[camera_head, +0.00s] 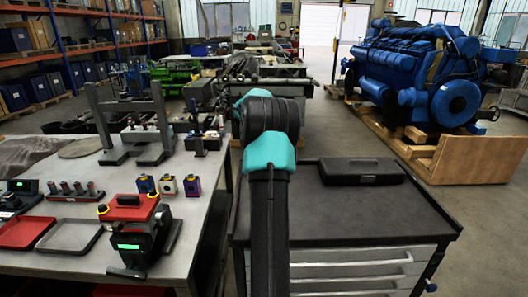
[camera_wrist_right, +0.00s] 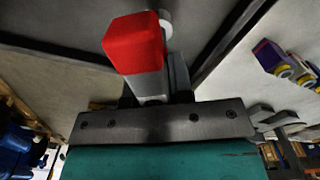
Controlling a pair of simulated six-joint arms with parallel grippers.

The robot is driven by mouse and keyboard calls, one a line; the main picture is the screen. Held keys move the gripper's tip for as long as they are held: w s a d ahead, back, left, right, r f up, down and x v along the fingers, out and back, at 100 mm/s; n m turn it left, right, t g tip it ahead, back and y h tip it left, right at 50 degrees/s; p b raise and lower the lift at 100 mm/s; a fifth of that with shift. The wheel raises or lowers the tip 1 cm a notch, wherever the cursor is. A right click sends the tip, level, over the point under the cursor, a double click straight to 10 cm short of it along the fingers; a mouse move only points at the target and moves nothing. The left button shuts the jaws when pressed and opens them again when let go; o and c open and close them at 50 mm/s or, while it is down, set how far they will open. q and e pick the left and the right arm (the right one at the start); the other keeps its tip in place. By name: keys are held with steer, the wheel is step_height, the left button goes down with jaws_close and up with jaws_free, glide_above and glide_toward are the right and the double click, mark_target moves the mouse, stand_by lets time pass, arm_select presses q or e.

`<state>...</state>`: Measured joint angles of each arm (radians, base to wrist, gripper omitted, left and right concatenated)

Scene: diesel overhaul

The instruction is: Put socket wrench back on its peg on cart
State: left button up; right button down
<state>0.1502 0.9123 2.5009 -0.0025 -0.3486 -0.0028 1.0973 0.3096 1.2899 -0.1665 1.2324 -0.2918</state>
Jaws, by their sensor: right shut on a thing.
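My right arm rises through the middle of the head view and hides its own gripper there. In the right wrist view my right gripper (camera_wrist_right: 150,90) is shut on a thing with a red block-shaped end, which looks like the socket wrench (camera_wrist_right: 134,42). The rest of the wrench is mostly hidden. The cart (camera_head: 410,222) stands right of my arm in the head view, with a dark top and grey drawers. I cannot make out its peg; my arm covers the cart's left part. My left gripper is in neither view.
A black case (camera_head: 361,171) lies at the back of the cart top; the front is clear. The workbench (camera_head: 208,215) at left holds a red-topped device (camera_head: 130,208), trays, a grey press frame (camera_head: 133,125) and small coloured boxes (camera_head: 168,185). A blue engine (camera_head: 425,75) stands behind right.

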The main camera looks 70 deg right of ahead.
steer(key=shift+c, duration=1.9)
jaws_free()
steer(key=shift+f, duration=0.1)
steer(key=shift+r, duration=4.5)
